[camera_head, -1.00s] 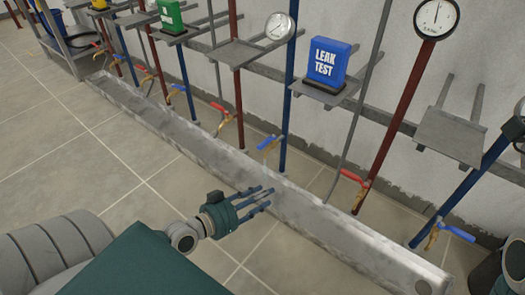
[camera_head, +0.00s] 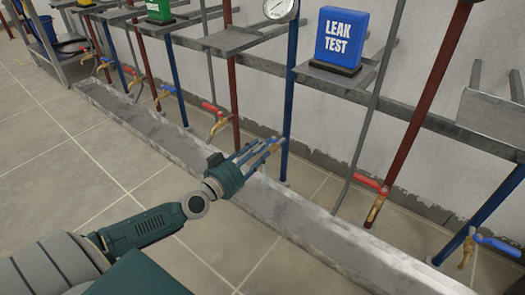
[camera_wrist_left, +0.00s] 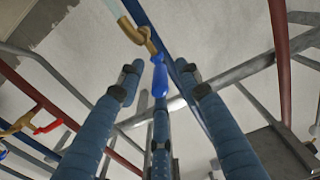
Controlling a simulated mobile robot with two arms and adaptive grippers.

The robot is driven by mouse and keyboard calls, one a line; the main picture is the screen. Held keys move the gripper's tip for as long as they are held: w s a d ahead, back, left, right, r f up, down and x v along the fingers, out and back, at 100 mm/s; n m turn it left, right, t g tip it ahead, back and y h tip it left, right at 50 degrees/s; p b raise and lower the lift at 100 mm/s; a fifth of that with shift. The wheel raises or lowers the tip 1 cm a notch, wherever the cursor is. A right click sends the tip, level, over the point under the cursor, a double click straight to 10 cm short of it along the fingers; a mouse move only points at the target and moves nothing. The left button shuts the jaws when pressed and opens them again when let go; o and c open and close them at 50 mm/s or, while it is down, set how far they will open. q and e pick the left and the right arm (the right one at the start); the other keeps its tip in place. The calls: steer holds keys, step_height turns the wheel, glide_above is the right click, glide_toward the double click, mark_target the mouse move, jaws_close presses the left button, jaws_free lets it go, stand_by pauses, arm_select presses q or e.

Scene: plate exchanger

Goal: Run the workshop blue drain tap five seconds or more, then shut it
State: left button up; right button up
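A brass tap with a blue handle stands on a blue pipe (camera_head: 289,95) left of the blue LEAK TEST sign (camera_head: 342,38). My left gripper (camera_head: 264,146) is at this tap and partly hides it. In the left wrist view its blue handle (camera_wrist_left: 158,76) lies between my spread fingers, and its brass body (camera_wrist_left: 139,37) is just beyond them. A pale streak (camera_wrist_left: 119,9), looking like water, leaves the spout. My left gripper looks open around the handle; contact is unclear. Other blue-handled taps are at right (camera_head: 495,245) and far left (camera_head: 166,92). My right gripper is out of view.
A long grey trough (camera_head: 310,225) runs along the floor under the taps. Red-handled taps stand left (camera_head: 214,112) and right (camera_head: 371,185) of the gripped area. Grey shelves (camera_head: 237,38) and pipes line the wall. The tiled floor in front is clear.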

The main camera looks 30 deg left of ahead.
arm_select(q)
steer(key=shift+w, duration=0.8)
jaws_close()
